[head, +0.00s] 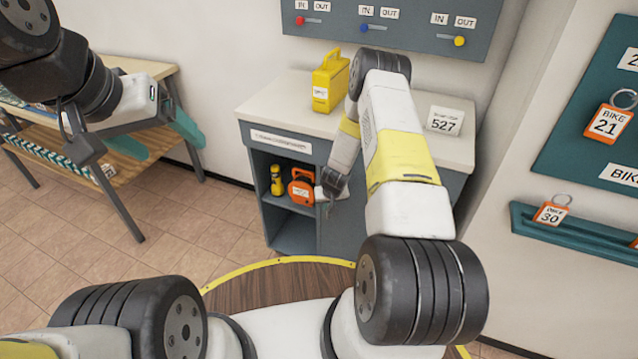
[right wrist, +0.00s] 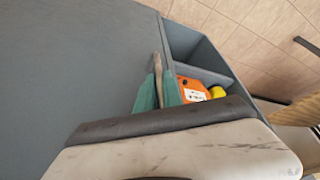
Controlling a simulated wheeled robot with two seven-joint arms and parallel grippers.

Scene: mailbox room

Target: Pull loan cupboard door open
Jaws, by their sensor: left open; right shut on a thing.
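The grey loan cupboard (head: 297,236) stands below a white counter in the head view. Its left part shows open shelves; its grey door (head: 345,222) is on the right, partly hidden by my right arm. In the right wrist view the door (right wrist: 75,65) is a broad grey panel. My right gripper (head: 328,203) is at the door's left edge, its teal fingers (right wrist: 158,90) shut on a thin brownish door handle (right wrist: 158,68). Whether the door stands slightly ajar I cannot tell. My left gripper (head: 158,143) is open and empty, beside the wooden bench, away from the cupboard.
A yellow torch (head: 276,180) and an orange case (head: 301,187) sit on the cupboard's shelf. A yellow box (head: 329,82) and a 527 sign (head: 443,121) stand on the counter. A wooden bench (head: 60,150) is at left. Floor in front of the cupboard's left side is clear.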

